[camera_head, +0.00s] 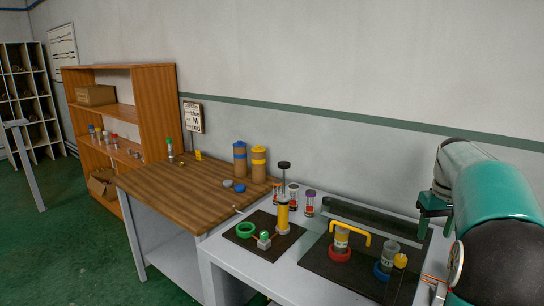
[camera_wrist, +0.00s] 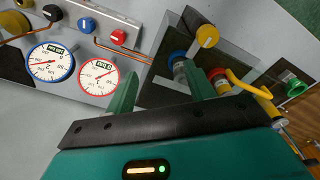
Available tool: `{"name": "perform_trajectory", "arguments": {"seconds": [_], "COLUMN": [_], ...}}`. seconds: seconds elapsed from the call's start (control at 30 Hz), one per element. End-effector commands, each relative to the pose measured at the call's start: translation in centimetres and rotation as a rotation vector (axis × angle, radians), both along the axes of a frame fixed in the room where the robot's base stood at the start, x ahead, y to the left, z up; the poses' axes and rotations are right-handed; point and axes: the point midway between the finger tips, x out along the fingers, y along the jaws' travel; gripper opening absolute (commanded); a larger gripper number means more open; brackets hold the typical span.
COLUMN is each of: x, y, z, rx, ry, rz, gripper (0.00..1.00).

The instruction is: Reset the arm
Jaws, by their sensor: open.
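My arm (camera_head: 490,205), teal and black, comes in from the right edge of the head view. My gripper (camera_head: 430,214) hangs over the right part of the white bench. In the wrist view my gripper (camera_wrist: 161,86) has its two green fingers apart with nothing between them. Beyond the fingers lies a dark mat (camera_wrist: 160,92) with a blue-ringed clear cylinder (camera_wrist: 179,68) and a red-ringed one (camera_wrist: 220,83) with a yellow handle (camera_wrist: 247,84). The red-ringed one (camera_head: 341,243) and blue-ringed one (camera_head: 387,262) also show in the head view.
A panel with a blue gauge (camera_wrist: 50,63) and a red gauge (camera_wrist: 98,76) lies left in the wrist view. A yellow pump-like cylinder (camera_head: 283,214) and a green ring (camera_head: 246,230) stand on the bench. A wooden table (camera_head: 185,190) and a shelf (camera_head: 150,100) are left.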

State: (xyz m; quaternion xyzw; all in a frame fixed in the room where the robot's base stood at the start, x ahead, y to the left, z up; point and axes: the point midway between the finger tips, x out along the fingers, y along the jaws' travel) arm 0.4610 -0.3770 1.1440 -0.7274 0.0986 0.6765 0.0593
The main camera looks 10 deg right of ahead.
Motion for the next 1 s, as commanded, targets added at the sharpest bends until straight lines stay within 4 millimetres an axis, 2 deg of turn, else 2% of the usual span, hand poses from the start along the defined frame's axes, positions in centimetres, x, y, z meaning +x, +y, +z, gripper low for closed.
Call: {"name": "perform_trajectory", "arguments": {"seconds": [0.03, 0.2, 0.37, 0.5, 0.67, 0.8, 0.9, 1.0], "x": [0.1, -0.6, -2.7, -5.4, -9.3, -12.9, -15.1, -16.6], "y": [3.1, 11.5, 18.9, 24.6, 30.2, 34.1, 36.1, 37.2], "z": [1.1, 3.0, 3.6, 3.3, 1.9, 0.0, -1.6, -2.7], "rx": [-0.014, -0.047, -0.064, -0.068, -0.059, -0.039, -0.022, -0.009], "ry": [-0.018, -0.082, -0.147, -0.208, -0.28, -0.343, -0.381, -0.406], "rz": [0.019, 0.06, 0.098, 0.13, 0.168, 0.2, 0.219, 0.229], "gripper": [0.54, 0.54, 0.54, 0.54, 0.54, 0.54, 0.54, 0.54]}}
